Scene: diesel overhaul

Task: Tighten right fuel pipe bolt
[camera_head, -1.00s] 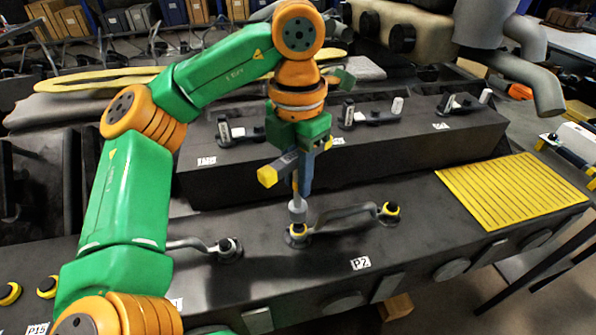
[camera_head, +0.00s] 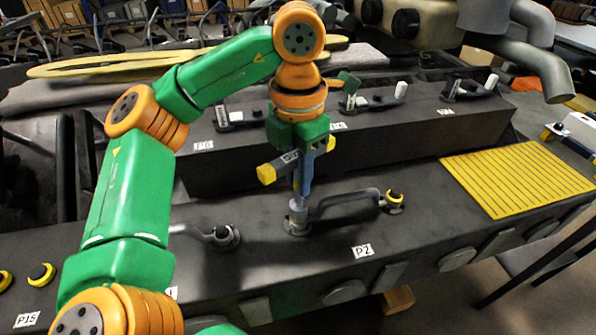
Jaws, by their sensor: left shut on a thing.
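The fuel pipe (camera_head: 345,199) marked P2 runs between two bolted ends on the dark engine block (camera_head: 440,222). Its right-end bolt (camera_head: 393,201) has a yellow ring and stands free. My left gripper (camera_head: 306,162) points down above the pipe's left end. My right gripper is not in view.
A yellow slatted mat (camera_head: 515,180) lies on the block to the right. Another pipe end (camera_head: 222,236) is left of the tool. A raised dark block (camera_head: 400,135) with several fittings stands behind. Grey exhaust pipes (camera_head: 535,60) hang at the upper right.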

